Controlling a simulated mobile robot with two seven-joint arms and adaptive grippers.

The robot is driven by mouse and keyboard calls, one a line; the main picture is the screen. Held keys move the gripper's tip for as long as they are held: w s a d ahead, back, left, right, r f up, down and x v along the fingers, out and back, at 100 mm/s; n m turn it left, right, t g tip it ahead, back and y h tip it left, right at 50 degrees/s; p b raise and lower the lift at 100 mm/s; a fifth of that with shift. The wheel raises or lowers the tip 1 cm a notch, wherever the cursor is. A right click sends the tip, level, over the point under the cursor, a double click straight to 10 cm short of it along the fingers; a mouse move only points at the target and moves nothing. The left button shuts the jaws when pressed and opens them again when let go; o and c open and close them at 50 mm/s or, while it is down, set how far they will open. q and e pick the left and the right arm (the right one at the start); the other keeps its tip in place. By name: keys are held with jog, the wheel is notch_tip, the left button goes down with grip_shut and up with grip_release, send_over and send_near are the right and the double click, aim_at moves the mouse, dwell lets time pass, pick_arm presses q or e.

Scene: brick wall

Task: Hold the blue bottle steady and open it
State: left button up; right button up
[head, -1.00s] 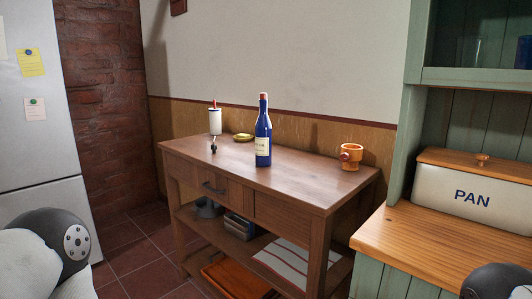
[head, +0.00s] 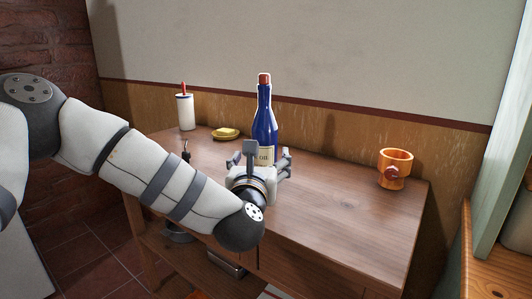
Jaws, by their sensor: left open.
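The blue bottle (head: 264,122) stands upright on the wooden table (head: 340,215), with a reddish top on its neck and a pale label low on its body. My left gripper (head: 264,156) is open in front of the bottle's lower part, its fingers spread around the label's height. The gripper hides the bottle's base and part of the label, and I cannot tell whether the fingers touch the glass. My right gripper is out of view.
A white cylinder with a red tip (head: 185,112), a yellow dish (head: 226,133) and a small dark item (head: 186,150) are at the back left. An orange cup-like holder (head: 395,168) stands to the right. The tabletop between bottle and holder is clear. A wall stands behind.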

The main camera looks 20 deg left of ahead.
aim_at(264, 145)
pick_arm(q)
jog(key=w, duration=0.2)
jog(key=w+a, duration=0.1)
jog(key=w, duration=0.5)
jog(key=shift+a+f, duration=0.15)
jog(key=shift+a, duration=0.05)
jog(key=shift+s, duration=0.1)
jog(key=c, duration=1.6)
jog(key=shift+r, duration=0.2)
grip_shut()
